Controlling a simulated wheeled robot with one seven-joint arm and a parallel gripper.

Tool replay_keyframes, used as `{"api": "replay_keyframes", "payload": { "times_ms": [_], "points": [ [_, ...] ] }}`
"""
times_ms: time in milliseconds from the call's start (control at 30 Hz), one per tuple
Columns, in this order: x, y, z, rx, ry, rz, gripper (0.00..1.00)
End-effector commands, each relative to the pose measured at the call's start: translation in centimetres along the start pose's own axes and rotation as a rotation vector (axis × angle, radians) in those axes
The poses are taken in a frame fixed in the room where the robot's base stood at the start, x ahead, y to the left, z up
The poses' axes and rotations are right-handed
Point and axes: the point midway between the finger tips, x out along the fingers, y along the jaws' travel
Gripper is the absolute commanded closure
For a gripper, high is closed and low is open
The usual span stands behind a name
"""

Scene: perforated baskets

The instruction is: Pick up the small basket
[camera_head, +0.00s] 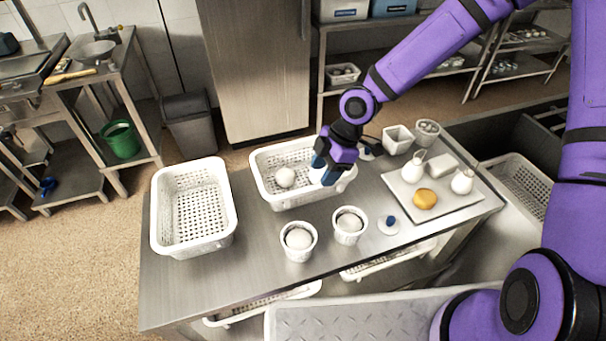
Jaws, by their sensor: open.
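A white perforated basket (265,190) lies at the middle back of the steel table, with a white round thing (285,177) inside. A larger-looking, empty white perforated basket (160,215) stands to its left. Two small white round baskets or cups (298,252) and (349,238) stand in front, each with a pale round thing in it. Which one is the small basket is not certain. My gripper (324,172), with blue fingers, is open over the right part of the middle basket, pointing down. A white thing shows by its fingers; contact cannot be told.
A grey tray (440,208) at the right holds white jugs and an orange-yellow round thing (425,199). A small white disc with a blue knob (389,224) sits left of it. Small containers (397,139) stand behind. The table's front left (200,290) is clear.

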Motion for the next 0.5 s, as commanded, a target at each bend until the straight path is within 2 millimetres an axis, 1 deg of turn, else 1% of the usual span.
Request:
{"api": "replay_keyframes", "payload": {
  "times_ms": [267, 500],
  "points": [
    [1.3, 0.0, -0.1, -0.001, 0.0, -0.001, 0.51],
    [4.2, 0.1, 0.0, -0.002, -0.001, -0.002, 0.51]
  ]
}}
